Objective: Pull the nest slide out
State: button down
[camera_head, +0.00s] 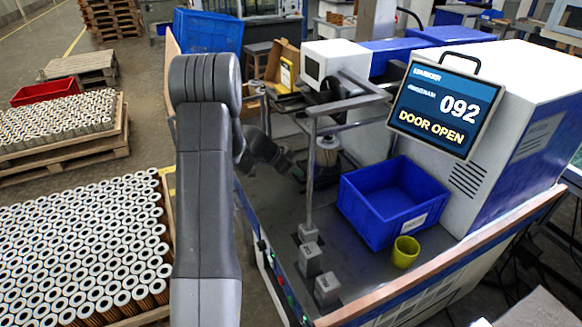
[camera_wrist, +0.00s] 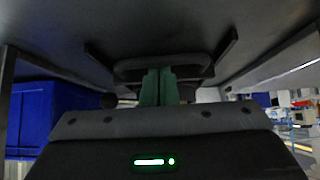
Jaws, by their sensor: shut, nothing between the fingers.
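A filter cartridge (camera_head: 327,151) stands upright on a dark base inside the machine's frame, in the head view. I take the dark plate (camera_wrist: 225,28) across the top of the wrist view to be the nest slide, though I cannot be sure. A dark bar like a handle (camera_wrist: 203,62) runs across below it. My gripper's green fingers (camera_wrist: 158,87) are together, with their tips overlapping the bar; I cannot tell whether they touch it. In the head view my wrist reaches towards the cartridge's base, and the fingertips are hidden.
A blue crate (camera_head: 372,222) and a yellow-green cup (camera_head: 405,252) stand right of the frame's post (camera_head: 309,180). Several grey blocks (camera_head: 311,259) stand in front. The display (camera_head: 447,104) reads "092 DOOR OPEN". Pallets of cartridges (camera_head: 85,245) lie at left.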

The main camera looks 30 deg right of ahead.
jog(key=shift+a, duration=0.15)
jog(key=shift+w+a+f+b, duration=0.1)
jog(key=shift+a+f+b, duration=0.3)
jog(key=shift+b, duration=0.75)
jog(key=a+b, duration=0.5)
jog(key=a, duration=0.1)
jog(key=w+a+b, duration=0.1)
jog(key=a+b, duration=0.3)
jog(key=a, duration=0.3)
jog(key=w+a+b, duration=0.1)
jog(key=a+b, duration=0.4)
jog(key=a, duration=0.1)
jog(key=shift+w+a+r+b, duration=0.1)
jog(key=shift+a+r+b, duration=0.2)
jog(key=shift+a, duration=0.05)
jog(key=shift+a+r, duration=0.15)
jog(key=shift+a, duration=0.7)
